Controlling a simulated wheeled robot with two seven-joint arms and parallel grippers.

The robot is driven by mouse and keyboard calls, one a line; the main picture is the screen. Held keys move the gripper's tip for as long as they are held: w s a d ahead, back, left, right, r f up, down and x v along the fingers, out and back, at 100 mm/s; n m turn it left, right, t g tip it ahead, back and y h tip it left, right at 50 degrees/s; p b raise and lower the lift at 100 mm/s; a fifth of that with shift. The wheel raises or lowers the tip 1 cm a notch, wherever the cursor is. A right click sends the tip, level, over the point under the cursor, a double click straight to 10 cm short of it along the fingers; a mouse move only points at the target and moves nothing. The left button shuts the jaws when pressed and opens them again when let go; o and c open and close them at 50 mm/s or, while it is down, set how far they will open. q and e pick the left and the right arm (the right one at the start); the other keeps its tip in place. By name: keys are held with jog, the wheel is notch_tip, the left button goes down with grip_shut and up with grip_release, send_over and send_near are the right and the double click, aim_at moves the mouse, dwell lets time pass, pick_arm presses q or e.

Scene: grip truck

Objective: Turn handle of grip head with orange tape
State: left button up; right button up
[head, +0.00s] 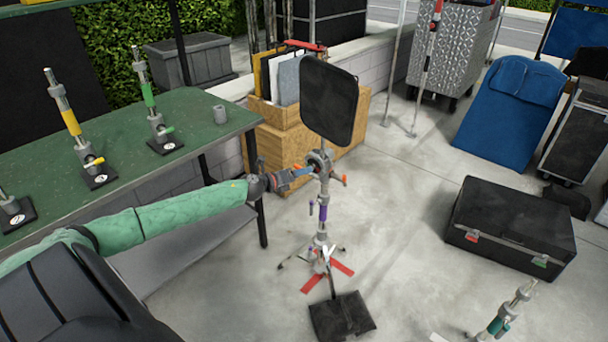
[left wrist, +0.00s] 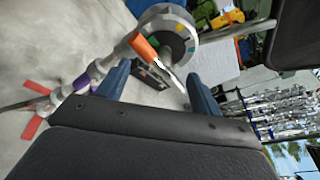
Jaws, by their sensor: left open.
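The grip head (head: 320,160) is a round grey metal clamp on top of a stand, under a black flag panel (head: 329,101). An orange-taped handle (head: 339,179) shows at its right side. In the left wrist view the grip head (left wrist: 168,36) is a disc with coloured marks, and an orange-taped handle (left wrist: 143,48) points down in front of it. My left gripper (head: 301,172) is beside the grip head, to its left. In the left wrist view its blue fingers (left wrist: 158,70) are apart, with the orange handle near their tips; contact cannot be told. My right gripper is not seen.
A green table (head: 130,190) with small clamps stands left. A black case (head: 510,228) lies right. The floor between stand and case is clear.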

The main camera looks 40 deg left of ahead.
pick_arm(q)
jog(key=shift+b+v, duration=0.35)
jog(key=shift+v, duration=1.6)
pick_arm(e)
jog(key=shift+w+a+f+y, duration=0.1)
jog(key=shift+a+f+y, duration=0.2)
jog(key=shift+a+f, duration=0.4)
